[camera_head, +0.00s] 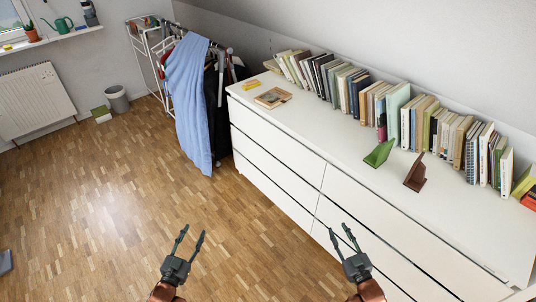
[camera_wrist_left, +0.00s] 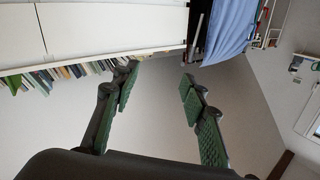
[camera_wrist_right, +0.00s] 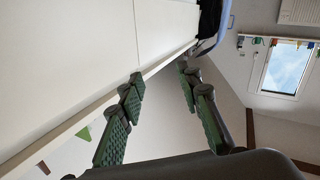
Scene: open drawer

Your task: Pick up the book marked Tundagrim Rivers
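Many upright books (camera_head: 353,95) stand in a long row along the back of the white dresser top, against the wall. Their spine titles are too small to read, so I cannot tell which one is marked Tundagrim Rivers. The book row also shows, small and inverted, in the left wrist view (camera_wrist_left: 70,73). My left gripper (camera_head: 191,235) is open and empty above the wood floor, left of the dresser. My right gripper (camera_head: 340,232) is open and empty in front of the dresser's drawer fronts. Both are well apart from the books.
The white dresser (camera_head: 300,118) has its drawers shut. A green bookend (camera_head: 379,153) and a brown bookend (camera_head: 415,174) stand before the books. A wooden frame (camera_head: 272,97) lies at the left end. A clothes rack with blue cloth (camera_head: 187,95) stands beyond. The floor at left is mostly free.

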